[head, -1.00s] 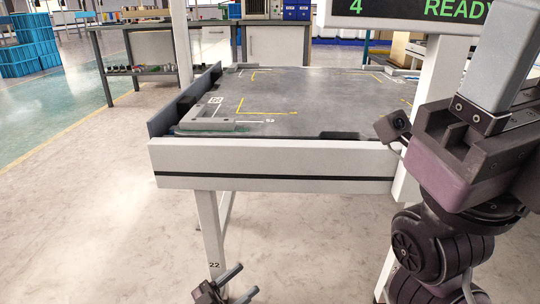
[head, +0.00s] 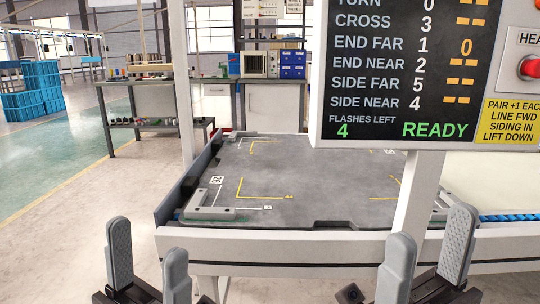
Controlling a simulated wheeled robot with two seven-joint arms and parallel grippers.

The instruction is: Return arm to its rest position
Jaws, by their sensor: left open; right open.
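My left gripper (head: 147,240) is at the lower left, in front of the table's near left corner. Its two grey padded fingers point up and stand apart, with nothing between them. My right gripper (head: 430,230) is at the lower right, in front of the table's near edge and the sign post. Its two grey fingers also point up, apart and empty. Most of both arms is below the picture's edge, so I cannot see their full pose.
A grey-topped table (head: 330,185) with yellow corner marks stands ahead, its top clear in the middle. A display board (head: 412,75) reading READY hangs at the upper right, beside a red button (head: 530,68). A workbench (head: 150,100) stands behind.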

